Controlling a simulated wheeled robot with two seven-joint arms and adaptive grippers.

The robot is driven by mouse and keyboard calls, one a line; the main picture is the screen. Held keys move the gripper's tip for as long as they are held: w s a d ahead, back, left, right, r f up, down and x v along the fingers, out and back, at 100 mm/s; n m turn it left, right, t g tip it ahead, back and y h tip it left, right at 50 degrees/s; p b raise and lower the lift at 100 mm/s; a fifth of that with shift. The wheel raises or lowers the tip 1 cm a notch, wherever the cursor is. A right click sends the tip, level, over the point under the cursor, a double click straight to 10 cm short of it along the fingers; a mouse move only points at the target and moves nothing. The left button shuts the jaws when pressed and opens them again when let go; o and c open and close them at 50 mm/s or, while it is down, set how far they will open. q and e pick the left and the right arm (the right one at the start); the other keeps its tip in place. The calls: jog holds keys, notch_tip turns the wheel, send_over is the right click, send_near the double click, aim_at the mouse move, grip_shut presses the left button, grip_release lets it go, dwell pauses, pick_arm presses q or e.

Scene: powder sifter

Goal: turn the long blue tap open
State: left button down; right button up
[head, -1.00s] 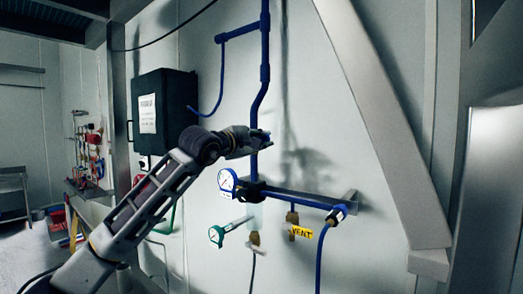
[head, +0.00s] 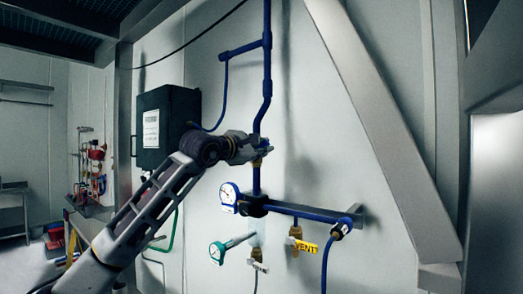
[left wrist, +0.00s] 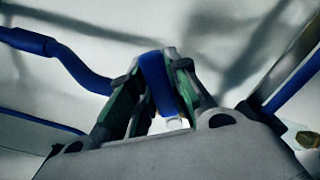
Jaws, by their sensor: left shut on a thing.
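The long blue tap's handle (left wrist: 158,85) appears as a blue bar between my left fingers in the left wrist view. In the head view my left gripper (head: 262,149) is at the vertical blue pipe (head: 257,180), above the gauge, and covers most of the handle. A small brass-coloured part (head: 257,161) shows just below the fingers. The left gripper (left wrist: 155,100) is shut on the blue handle, with one green-padded finger on each side. How far the handle is turned cannot be told. My right gripper is out of view.
A round gauge (head: 229,193) and a horizontal blue pipe (head: 300,211) are below the gripper. A dark box (head: 170,125) is on the wall behind my arm. A slanted grey beam (head: 385,130) stands right.

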pick_arm(q)
jog(key=shift+f, duration=0.1)
jog(key=c, duration=1.3)
grip_release()
jog(key=shift+s, duration=0.1)
jog(key=shift+v, duration=5.95)
